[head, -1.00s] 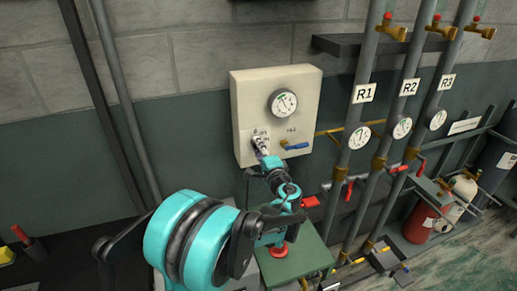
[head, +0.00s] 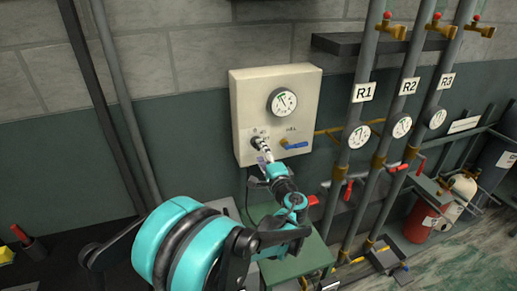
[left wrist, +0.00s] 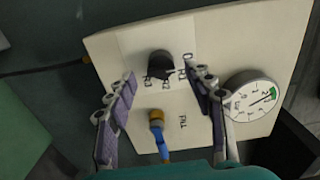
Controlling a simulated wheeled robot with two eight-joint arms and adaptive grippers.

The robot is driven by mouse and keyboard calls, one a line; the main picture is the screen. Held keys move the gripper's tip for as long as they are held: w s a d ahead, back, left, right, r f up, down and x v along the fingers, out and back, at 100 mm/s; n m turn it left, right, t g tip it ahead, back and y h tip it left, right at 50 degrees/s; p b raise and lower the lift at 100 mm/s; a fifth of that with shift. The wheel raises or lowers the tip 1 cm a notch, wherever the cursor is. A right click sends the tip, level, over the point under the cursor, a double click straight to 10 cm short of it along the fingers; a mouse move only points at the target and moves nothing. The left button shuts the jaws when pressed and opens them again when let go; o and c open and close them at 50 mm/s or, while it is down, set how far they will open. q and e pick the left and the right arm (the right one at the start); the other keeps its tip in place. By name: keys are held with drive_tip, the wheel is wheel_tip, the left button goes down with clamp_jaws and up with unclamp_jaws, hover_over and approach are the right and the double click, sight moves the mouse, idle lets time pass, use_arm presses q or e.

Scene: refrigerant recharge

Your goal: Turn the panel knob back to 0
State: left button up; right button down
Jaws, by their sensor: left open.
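The cream panel (head: 245,101) hangs on the wall. Its dark knob (head: 257,140) sits at the lower left of the panel, partly hidden by my left gripper (head: 264,155) in the head view. In the left wrist view the black knob (left wrist: 159,65) is seen nearly face on, with labels 0, R1, R2 and R3 around it. Which label it points to I cannot tell. My left gripper (left wrist: 160,71) is open, its fingers on either side of the knob in the picture and apparently clear of it. My right gripper is not in view.
A gauge (head: 282,102) sits above the knob. A blue-handled fill valve (head: 293,145) is to its right, close to my left fingers. Pipes R1 (head: 365,75), R2 and R3 stand right of the panel. A green table (head: 300,259) is below.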

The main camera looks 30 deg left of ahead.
use_arm(q)
drive_tip(key=v, duration=0.8)
drive_tip(key=shift+s, duration=0.1)
drive_tip(key=s+f+n+g+h, duration=0.35)
drive_tip(key=s+f+h, duration=0.25)
drive_tip(key=s, duration=0.3)
drive_tip(key=s+d+f+n+h, duration=0.4)
drive_tip(key=s+d+h, duration=0.3)
drive_tip(key=s+d, duration=0.4)
drive_tip(key=shift+s+d+f+g+h, duration=0.25)
drive_tip(key=shift+d+f+g+h, duration=0.25)
drive_tip(key=shift+f, duration=0.25)
drive_tip(key=shift+n, duration=0.25)
